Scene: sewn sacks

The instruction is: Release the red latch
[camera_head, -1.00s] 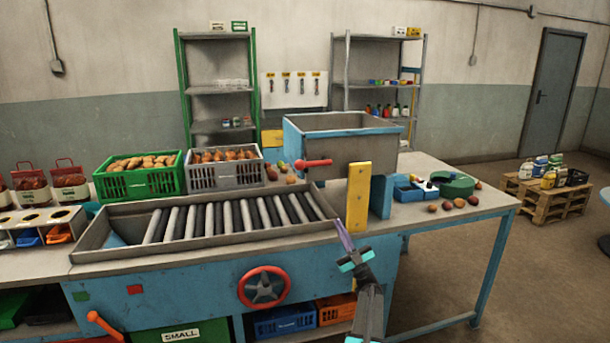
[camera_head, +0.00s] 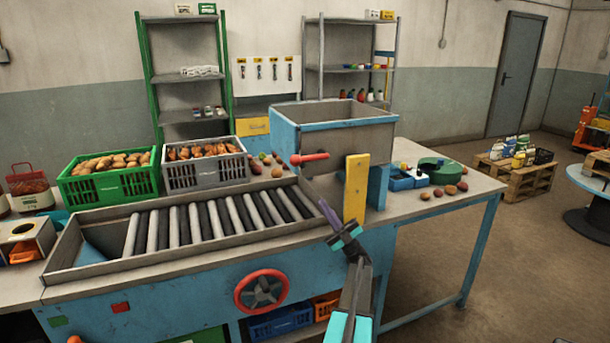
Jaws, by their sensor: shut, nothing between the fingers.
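The red latch (camera_head: 309,158) is a short red handle on the front of the grey and blue hopper (camera_head: 352,134). My gripper (camera_head: 325,208) is in front of the hopper, by the right end of the roller tray. Its purple fingers point up and to the left, shut and empty. In the picture they are below the latch and apart from it. The depth gap is hard to judge.
The roller tray (camera_head: 60,252) fills the bench middle, with a red handwheel (camera_head: 262,291) below. A green crate (camera_head: 110,184) and a grey crate (camera_head: 207,173) of produce stand behind it. Blue bins (camera_head: 401,181), a green dish (camera_head: 440,172) and loose produce lie right of the hopper.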

